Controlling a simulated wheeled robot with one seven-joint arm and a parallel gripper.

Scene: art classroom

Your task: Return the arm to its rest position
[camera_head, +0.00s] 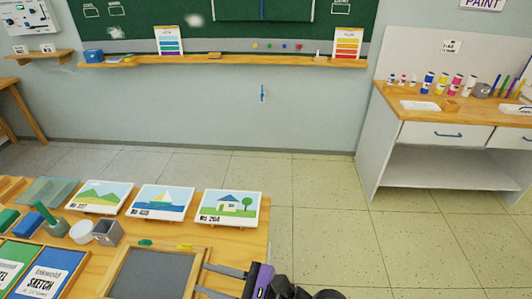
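My gripper (201,278) shows at the bottom centre, by the right edge of the wooden table (235,240). Its two grey fingers point left and stand apart, with nothing seen held between them. The fingertips are over or beside the right side of a wood-framed slate (150,275); whether they touch it I cannot tell. A purple part and black links of my arm lie right of the fingers, past the table edge. The rest of my arm is out of the picture.
A grey metal cup (107,233), a white round pot (82,232) and sketch pads (50,271) are at left. The tiled floor (325,220) is clear towards a paint counter (440,121) at right.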

